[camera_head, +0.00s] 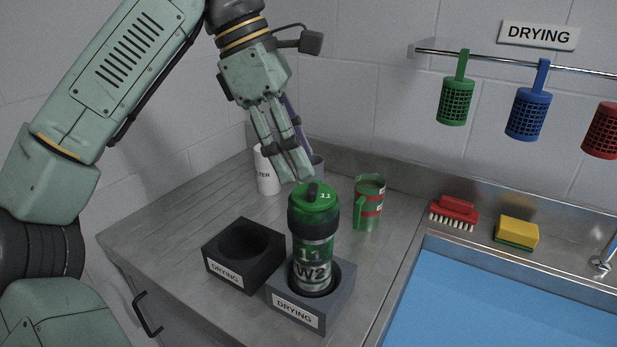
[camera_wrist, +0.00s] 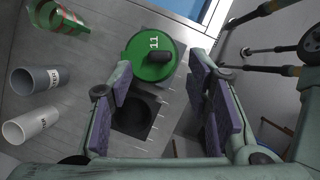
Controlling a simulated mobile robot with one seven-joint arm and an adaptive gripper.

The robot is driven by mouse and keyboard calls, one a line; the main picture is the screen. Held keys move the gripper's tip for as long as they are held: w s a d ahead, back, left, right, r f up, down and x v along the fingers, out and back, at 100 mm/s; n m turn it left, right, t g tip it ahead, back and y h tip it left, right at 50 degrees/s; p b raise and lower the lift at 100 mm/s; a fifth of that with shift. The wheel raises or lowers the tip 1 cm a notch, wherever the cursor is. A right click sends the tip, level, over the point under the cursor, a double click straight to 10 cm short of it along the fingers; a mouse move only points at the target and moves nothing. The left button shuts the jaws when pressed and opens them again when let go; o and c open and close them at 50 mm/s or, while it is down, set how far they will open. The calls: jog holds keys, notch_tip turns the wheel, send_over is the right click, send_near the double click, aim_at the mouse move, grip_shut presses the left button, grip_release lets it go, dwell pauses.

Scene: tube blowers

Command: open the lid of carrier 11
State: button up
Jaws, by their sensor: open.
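Carrier 11 (camera_head: 313,256) stands upright in the grey holder marked DRYING (camera_head: 343,289). Its body is clear with dark bands and reads 11 and W2. Its green lid (camera_head: 318,195), marked 11 with a dark knob on top, is on the carrier; the lid also shows in the wrist view (camera_wrist: 150,58). My gripper (camera_head: 291,168) is open and empty, above and slightly behind the lid in the head view. In the wrist view the fingers (camera_wrist: 165,95) are spread, with the lid beyond them, toward the left finger. They look apart from it.
An empty black DRYING holder (camera_head: 228,270) stands left of the carrier. A green mug-like container (camera_head: 369,203) and a white cylinder (camera_head: 266,172) stand behind. A red brush (camera_head: 454,212), a sponge (camera_head: 516,233) and the blue sink (camera_head: 480,300) are right. Coloured baskets hang from a rail.

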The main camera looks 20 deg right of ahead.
aim_at(312, 186)
jog(key=shift+x, duration=2.35)
jog(key=shift+r, duration=0.1)
grip_shut()
